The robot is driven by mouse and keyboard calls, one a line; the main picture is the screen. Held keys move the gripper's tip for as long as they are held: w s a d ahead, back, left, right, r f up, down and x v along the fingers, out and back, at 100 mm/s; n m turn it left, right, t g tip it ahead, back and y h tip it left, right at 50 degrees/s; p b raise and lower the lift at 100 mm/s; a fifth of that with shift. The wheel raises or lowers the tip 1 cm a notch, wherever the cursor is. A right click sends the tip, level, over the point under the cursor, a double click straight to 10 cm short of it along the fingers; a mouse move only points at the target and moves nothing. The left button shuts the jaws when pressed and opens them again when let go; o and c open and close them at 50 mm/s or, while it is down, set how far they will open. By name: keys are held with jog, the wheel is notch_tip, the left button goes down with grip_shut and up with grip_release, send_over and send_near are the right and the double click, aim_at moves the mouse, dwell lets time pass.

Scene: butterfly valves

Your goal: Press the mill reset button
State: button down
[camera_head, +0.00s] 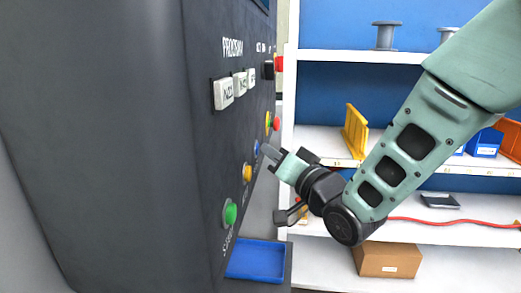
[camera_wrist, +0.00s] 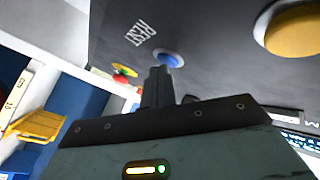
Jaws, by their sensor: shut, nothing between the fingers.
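The blue reset button (camera_head: 256,148) sits on the dark control panel (camera_head: 150,140), above and beyond a yellow button. In the wrist view the blue button (camera_wrist: 170,60) is just past my fingertips, beside white "RESET" lettering (camera_wrist: 141,32). My gripper (camera_head: 266,152) is shut and empty, its tips pointing at the panel close to the blue button. In the wrist view my shut fingers (camera_wrist: 159,72) overlap the lower edge of the button. I cannot tell whether they touch it.
A yellow button (camera_head: 247,172) and a green button (camera_head: 230,213) are nearer on the panel. A red and yellow control (camera_head: 272,122) is beyond. White switches (camera_head: 223,93) are above. A blue tray (camera_head: 256,260) lies below. White shelves (camera_head: 330,140) stand behind my arm.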

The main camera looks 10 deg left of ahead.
jog(key=shift+d+b, duration=0.4)
jog(key=shift+d, duration=0.4)
jog(key=shift+s+d+b, duration=0.15)
jog(key=shift+d+b, duration=0.75)
jog(key=shift+d, duration=1.65)
